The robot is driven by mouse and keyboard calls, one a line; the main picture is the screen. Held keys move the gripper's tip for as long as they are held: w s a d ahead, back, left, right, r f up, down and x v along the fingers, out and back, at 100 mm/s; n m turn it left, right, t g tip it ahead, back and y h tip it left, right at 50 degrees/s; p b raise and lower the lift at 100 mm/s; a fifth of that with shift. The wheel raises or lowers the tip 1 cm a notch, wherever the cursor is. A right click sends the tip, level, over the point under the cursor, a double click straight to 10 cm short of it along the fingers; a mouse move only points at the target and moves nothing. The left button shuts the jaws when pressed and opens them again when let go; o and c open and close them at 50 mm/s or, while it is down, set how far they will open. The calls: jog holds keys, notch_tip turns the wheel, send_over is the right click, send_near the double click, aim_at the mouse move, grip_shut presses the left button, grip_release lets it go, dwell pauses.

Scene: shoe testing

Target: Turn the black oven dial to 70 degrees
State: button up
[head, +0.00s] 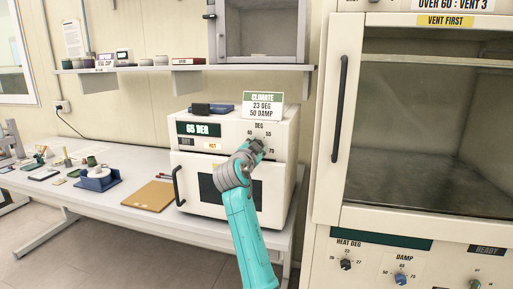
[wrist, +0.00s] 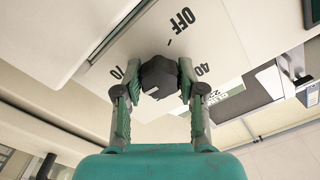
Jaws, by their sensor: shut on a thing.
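The black oven dial (wrist: 160,74) is a dark, faceted knob on the white oven's front panel, seen upside down in the wrist view. Printed marks OFF, 40 and 70 stand around it. My gripper (wrist: 155,88) has one finger on each side of the dial and is closed on it. In the head view my gripper (head: 257,147) reaches the upper right of the white oven (head: 218,207) and hides most of the dial. The oven's green display (head: 199,129) seems to read 68 DEG. The oven door is shut.
A CLIMATE sign (head: 263,106) and a dark blue object (head: 213,109) stand on the oven. A clipboard (head: 147,196) and a blue device (head: 97,180) lie to its left on the bench. A large cabinet (head: 430,110) stands at the right; a shelf (head: 180,68) hangs above.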

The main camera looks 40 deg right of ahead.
jog(key=m, duration=0.4)
jog(key=shift+f+m, duration=0.2)
jog(key=shift+m, duration=0.5)
jog(key=o, duration=1.1)
jog(key=shift+r, duration=0.1)
jog(key=shift+o, duration=0.2)
jog(key=v, duration=1.2)
